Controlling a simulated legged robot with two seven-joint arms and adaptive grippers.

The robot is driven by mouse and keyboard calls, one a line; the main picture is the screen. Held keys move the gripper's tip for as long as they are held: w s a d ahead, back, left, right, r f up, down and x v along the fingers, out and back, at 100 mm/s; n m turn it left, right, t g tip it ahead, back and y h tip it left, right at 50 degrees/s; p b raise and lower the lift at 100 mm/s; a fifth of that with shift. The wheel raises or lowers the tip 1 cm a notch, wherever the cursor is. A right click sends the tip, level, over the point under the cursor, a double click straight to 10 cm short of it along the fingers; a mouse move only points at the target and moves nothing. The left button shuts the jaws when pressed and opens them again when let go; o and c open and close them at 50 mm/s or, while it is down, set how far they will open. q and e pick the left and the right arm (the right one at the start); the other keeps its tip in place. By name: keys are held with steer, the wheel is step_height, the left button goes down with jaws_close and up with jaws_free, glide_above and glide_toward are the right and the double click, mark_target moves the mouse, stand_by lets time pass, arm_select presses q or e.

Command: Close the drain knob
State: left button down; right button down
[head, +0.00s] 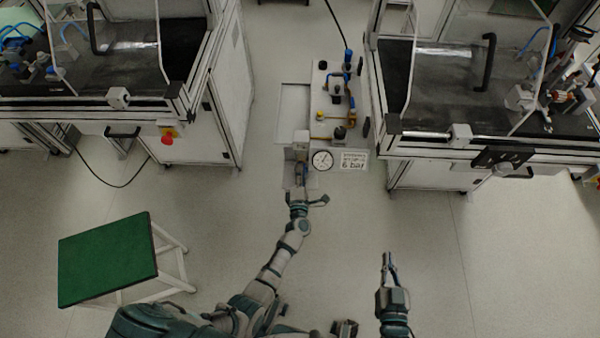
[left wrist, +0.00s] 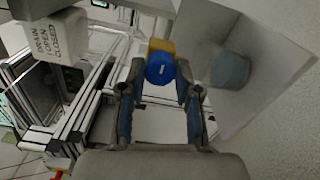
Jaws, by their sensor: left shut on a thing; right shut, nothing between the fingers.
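The drain knob (left wrist: 159,70) is a round blue knob with a short white mark on its face and a yellow part behind it. In the left wrist view it sits between the fingertips of my left gripper (left wrist: 160,82), which is shut on it. In the head view my left gripper (head: 301,176) is at the near end of the test panel (head: 320,108) and largely covers the knob. A white label (left wrist: 49,38) reading "drain open closed" is at the upper left of the wrist view. My right gripper (head: 390,262) is shut and empty, over the floor.
A round gauge (head: 322,160) and a "6 bar" sign (head: 354,160) are just right of my left gripper. Workbenches stand left (head: 215,125) and right (head: 430,174) of the panel. A green-topped stool (head: 105,260) stands at lower left. Floor around my right gripper is clear.

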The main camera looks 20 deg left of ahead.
arm_select(q)
steer(key=shift+d+f+m, duration=0.2)
steer(key=shift+d+m, duration=0.05)
steer(key=shift+m, duration=0.05)
steer(key=c, duration=0.9)
jaws_free()
steer(key=shift+o, duration=0.5)
steer(key=shift+r, duration=0.1)
steer(key=v, duration=1.2)
